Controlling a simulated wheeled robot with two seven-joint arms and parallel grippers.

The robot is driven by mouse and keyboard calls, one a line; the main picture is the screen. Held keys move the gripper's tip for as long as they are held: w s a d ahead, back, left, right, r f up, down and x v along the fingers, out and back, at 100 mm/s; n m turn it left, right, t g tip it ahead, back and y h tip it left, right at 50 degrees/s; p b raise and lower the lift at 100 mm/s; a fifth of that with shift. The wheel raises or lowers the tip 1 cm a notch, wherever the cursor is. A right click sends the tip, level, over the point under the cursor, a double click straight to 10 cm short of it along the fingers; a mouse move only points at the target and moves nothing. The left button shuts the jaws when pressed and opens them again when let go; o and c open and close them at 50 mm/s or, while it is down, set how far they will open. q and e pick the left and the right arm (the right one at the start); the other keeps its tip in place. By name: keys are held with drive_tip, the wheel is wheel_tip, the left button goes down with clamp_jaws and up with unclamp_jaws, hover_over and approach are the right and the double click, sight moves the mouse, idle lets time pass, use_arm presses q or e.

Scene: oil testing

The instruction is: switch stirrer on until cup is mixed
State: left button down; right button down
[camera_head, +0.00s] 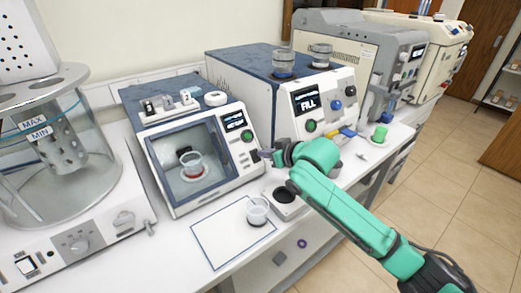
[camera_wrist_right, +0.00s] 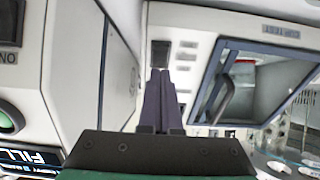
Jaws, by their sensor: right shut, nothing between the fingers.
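A white box-shaped machine (camera_head: 170,128) with a window and a dark display stands left of centre. A clear cup (camera_head: 192,160) stands inside it, behind the window. I cannot tell whether its contents are mixed. My right gripper (camera_head: 264,154) is at the machine's lower right front corner, by the control panel. In the right wrist view my right gripper (camera_wrist_right: 160,75) is shut and empty. Its fingertips point at a black switch (camera_wrist_right: 160,53) on the panel and overlap its lower edge; I cannot tell whether they touch. The left gripper is out of view.
A second clear cup (camera_head: 257,212) stands on a blue-edged white sheet (camera_head: 213,222). A small device with a round dark top (camera_head: 284,195) is beside it. A larger machine showing FILL (camera_head: 308,103) stands to the right. A glass bath (camera_head: 60,150) is at left.

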sight(256, 156)
drive_tip(key=shift+x, duration=1.2)
drive_tip(key=shift+w+a, duration=0.1)
drive_tip(key=shift+a, duration=0.05)
